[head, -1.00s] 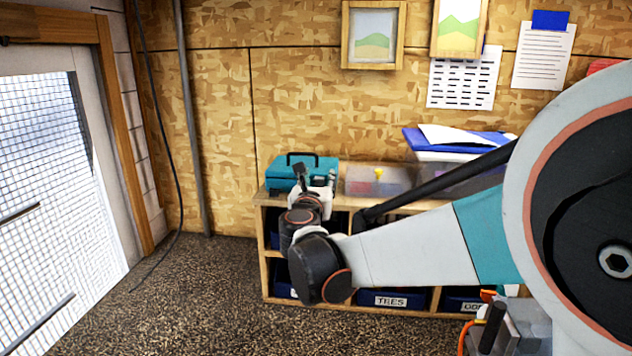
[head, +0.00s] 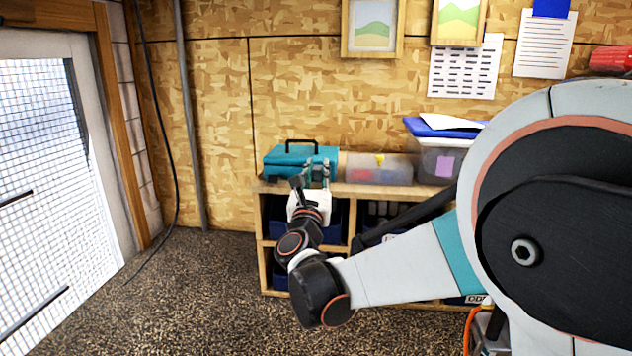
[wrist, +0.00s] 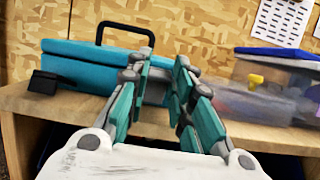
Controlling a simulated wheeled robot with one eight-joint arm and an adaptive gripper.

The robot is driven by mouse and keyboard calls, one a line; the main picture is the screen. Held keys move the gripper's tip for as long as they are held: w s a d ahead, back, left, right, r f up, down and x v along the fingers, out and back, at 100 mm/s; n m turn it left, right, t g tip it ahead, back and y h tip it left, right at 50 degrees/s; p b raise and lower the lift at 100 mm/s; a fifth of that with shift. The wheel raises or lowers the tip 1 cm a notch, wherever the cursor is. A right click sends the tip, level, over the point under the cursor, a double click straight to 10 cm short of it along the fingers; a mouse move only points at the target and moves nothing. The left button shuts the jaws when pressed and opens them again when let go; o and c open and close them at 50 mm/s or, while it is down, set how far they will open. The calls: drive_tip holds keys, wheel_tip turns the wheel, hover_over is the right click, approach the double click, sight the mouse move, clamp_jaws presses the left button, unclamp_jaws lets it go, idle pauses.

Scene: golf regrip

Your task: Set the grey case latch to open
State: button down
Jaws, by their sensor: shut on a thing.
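The teal case (head: 290,160) with a black handle stands on the left end of the shelf top. It also fills the left of the wrist view (wrist: 72,66). My gripper (head: 318,172) is at the right part of the case's front. In the wrist view my gripper (wrist: 166,66) has its teal-padded fingers closed in at the case's front right. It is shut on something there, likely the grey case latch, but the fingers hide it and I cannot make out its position. A dark block (wrist: 43,82) shows at the case's front left.
A clear box (head: 378,170) with a yellow piece stands right of the case. A taller bin with a blue lid (head: 445,128) stands further right. The wooden shelf top (wrist: 255,134) runs below my fingers. Open floor (head: 200,290) lies to the left.

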drive_tip(key=shift+s+f+t+h+b, duration=0.3)
drive_tip(key=shift+f+t+b, duration=0.35)
drive_tip(key=shift+t+b, duration=0.65)
drive_tip(key=shift+a, duration=0.1)
drive_tip(key=shift+r, duration=0.1)
drive_tip(key=c, duration=1.4)
unclamp_jaws()
drive_tip(key=shift+s, duration=0.1)
drive_tip(key=v, duration=1.2)
